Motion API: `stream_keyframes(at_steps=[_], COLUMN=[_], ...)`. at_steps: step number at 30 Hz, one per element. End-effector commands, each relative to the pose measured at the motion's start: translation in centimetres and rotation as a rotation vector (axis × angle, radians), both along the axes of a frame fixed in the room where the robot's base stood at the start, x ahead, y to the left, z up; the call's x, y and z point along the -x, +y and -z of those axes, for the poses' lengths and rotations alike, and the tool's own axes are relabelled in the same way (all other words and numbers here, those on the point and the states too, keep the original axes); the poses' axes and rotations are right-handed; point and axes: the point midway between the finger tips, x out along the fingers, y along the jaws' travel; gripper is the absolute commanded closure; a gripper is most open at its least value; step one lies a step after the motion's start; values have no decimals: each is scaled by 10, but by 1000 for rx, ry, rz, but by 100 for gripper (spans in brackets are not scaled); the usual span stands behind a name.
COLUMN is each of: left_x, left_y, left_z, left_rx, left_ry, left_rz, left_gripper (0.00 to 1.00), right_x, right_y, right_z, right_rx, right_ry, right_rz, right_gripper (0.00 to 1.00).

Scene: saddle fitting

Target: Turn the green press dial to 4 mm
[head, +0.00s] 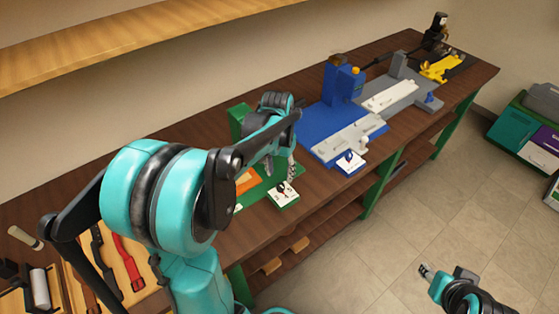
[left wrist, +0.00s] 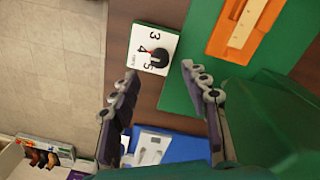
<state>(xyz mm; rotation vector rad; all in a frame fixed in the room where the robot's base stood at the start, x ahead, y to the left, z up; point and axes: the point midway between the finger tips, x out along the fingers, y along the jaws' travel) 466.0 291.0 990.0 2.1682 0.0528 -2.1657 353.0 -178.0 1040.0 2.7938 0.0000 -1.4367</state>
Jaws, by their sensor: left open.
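The green press (head: 240,120) stands on the bench, mostly hidden behind my left arm. Its white dial plate (head: 283,194) sits at the bench's front edge. In the left wrist view the plate (left wrist: 139,64) shows the numbers 3, 4 and 5 and a round black knob (left wrist: 158,57). A small red mark at the knob's left side lies near the 4; its exact setting is too small to tell. My left gripper (left wrist: 159,73) is open, its fingertips either side of the plate's lower part and apart from the knob. My right gripper (head: 426,271) is over the floor, low right.
An orange block (left wrist: 240,25) lies on the green base beside the dial. A blue press (head: 345,80) with its own dial plate (head: 351,161) stands further right, then a yellow part (head: 440,68). Tools lie at the bench's left end.

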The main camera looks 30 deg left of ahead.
Motion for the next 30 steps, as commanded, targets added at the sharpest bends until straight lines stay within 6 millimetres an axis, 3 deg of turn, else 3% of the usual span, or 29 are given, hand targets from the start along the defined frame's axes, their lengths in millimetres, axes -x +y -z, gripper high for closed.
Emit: stream_keyframes(at_steps=[3, 10, 30], left_x=[0, 0, 2], left_y=[1, 2, 0], left_z=[-26, -57, -63], left_rx=[0, 0, -3], left_ry=[0, 0, -8], left_rz=[0, 0, 1], left_gripper=[54, 54, 54], right_x=[0, 0, 0], right_y=[0, 0, 0], right_z=[0, 0, 0], right_rx=[0, 0, 0], right_ry=[0, 0, 0], right_rz=[0, 0, 0], right_gripper=[60, 60, 60])
